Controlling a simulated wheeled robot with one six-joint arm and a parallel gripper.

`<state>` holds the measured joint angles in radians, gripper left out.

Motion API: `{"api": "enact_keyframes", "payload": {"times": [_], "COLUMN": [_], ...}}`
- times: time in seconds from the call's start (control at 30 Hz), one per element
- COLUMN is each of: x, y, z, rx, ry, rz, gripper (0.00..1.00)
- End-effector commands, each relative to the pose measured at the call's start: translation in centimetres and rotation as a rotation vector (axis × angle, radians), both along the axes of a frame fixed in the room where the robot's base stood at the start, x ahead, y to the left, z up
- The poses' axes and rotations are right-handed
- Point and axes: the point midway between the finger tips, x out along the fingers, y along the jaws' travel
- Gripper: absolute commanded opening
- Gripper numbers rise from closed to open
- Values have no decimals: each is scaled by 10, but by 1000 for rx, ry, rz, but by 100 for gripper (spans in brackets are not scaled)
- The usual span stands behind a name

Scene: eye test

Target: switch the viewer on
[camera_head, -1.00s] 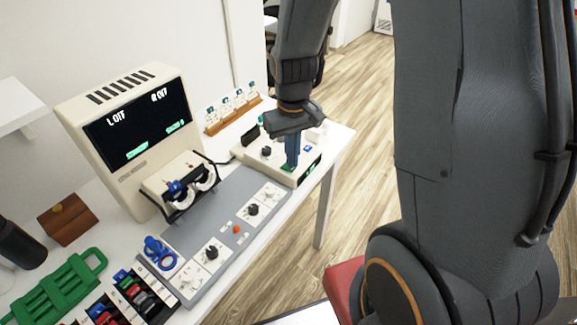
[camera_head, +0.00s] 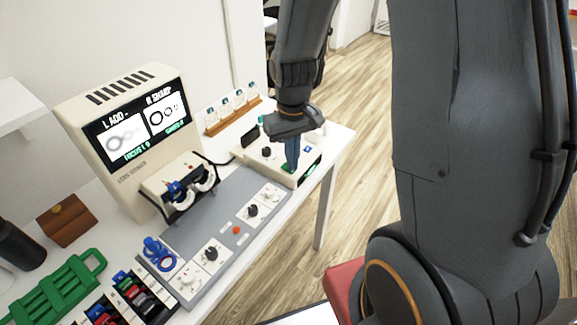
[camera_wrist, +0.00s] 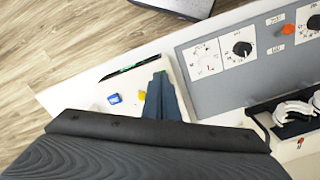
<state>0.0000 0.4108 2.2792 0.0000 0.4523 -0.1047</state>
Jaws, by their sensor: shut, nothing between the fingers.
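The cream lens viewer (camera_head: 133,183) stands at the back of the white table. Its screen (camera_head: 140,125) is lit and shows a ring picture on each half, with "L ADD" and "R SHARP" above. A cream control box (camera_head: 255,168) with a black knob (camera_head: 266,152) and a blue button (camera_head: 308,149) stands to the right. My gripper (camera_head: 290,166) points down with its shut, empty fingers at a green part on top of this box. In the wrist view the fingertips (camera_wrist: 160,76) cover most of that green part (camera_wrist: 160,72), so its position cannot be told.
A grey panel (camera_head: 222,232) with dials and an orange button lies in front of the viewer. Trial glasses (camera_head: 190,188) sit on the viewer's front. A green tray (camera_head: 55,290), a lens rack (camera_head: 130,297) and a brown box (camera_head: 67,220) are at the left. Bottles on a wooden stand (camera_head: 233,115) are behind.

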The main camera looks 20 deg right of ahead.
Motion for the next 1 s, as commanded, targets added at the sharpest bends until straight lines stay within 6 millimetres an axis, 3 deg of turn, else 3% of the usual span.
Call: {"api": "enact_keyframes", "payload": {"times": [0.8, 1.0], "x": [0, 0], "y": [0, 0], "z": [62, 68], "rx": [0, 0], "ry": [-1, -1], "rz": [0, 0], "gripper": [0, 0]}}
